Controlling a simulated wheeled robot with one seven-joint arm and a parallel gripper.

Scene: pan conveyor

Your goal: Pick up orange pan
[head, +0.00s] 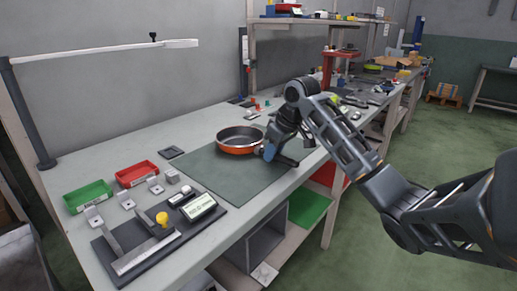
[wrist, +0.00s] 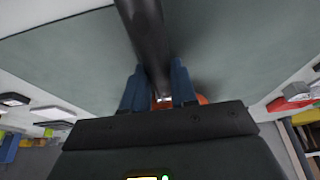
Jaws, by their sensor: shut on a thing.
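The orange pan (head: 238,148), with a dark inside, is at the back edge of the dark green mat (head: 235,178) in the head view. I cannot tell whether it rests on the mat or hangs just above it. My gripper (head: 270,149) is at the pan's right side. In the wrist view my gripper (wrist: 158,88) has its two blue fingers shut on the pan's dark handle (wrist: 143,30). Only a sliver of the orange pan (wrist: 203,99) shows there, behind the gripper body.
A green bin (head: 88,196) and a red bin (head: 137,174) stand at the left of the bench. A dark board with a scale-like device (head: 200,206) lies at the front left. Small parts and a red press (head: 340,62) stand farther back. The mat's front is clear.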

